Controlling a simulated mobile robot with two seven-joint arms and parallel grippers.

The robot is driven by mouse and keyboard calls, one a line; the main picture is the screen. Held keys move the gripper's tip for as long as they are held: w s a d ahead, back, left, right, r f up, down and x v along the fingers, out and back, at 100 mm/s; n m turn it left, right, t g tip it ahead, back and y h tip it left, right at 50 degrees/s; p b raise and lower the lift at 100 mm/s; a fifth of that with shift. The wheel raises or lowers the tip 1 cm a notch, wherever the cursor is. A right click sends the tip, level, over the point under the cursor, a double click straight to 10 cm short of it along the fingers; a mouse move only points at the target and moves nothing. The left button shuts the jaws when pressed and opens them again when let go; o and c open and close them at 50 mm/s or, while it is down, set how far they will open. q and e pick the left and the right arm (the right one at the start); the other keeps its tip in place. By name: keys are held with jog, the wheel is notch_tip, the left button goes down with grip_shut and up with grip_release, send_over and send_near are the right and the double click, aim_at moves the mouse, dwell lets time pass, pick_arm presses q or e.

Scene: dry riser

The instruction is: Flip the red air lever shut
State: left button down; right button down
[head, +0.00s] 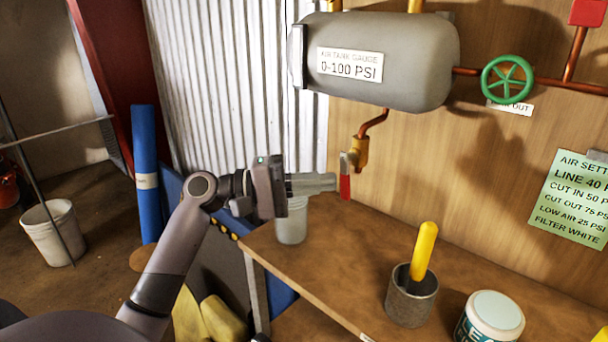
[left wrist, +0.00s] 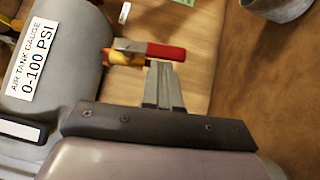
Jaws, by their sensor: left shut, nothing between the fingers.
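The red air lever (head: 345,187) hangs down from a brass valve (head: 359,152) on a copper pipe under the grey air tank (head: 400,60). My left gripper (head: 334,182) is shut and empty. Its fingertips are just left of the lever in the head view; I cannot tell whether they touch it. In the left wrist view, the red lever (left wrist: 165,51) lies just beyond the closed fingertips (left wrist: 163,66), with the brass valve (left wrist: 122,57) beside it. My right gripper is not in view.
A clear jar (head: 292,222) stands on the bench (head: 345,262) below my left gripper. A metal cup (head: 411,302) with a yellow-handled tool and a white-lidded tub (head: 494,312) stand farther right. A green handwheel (head: 507,79) is on the pipe at right. The bench under the lever is clear.

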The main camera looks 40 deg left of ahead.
aim_at(346, 191)
pick_arm(q)
jog(key=shift+d+f+n, duration=0.1)
jog(key=shift+d+n, duration=0.1)
jog(key=shift+n, duration=0.1)
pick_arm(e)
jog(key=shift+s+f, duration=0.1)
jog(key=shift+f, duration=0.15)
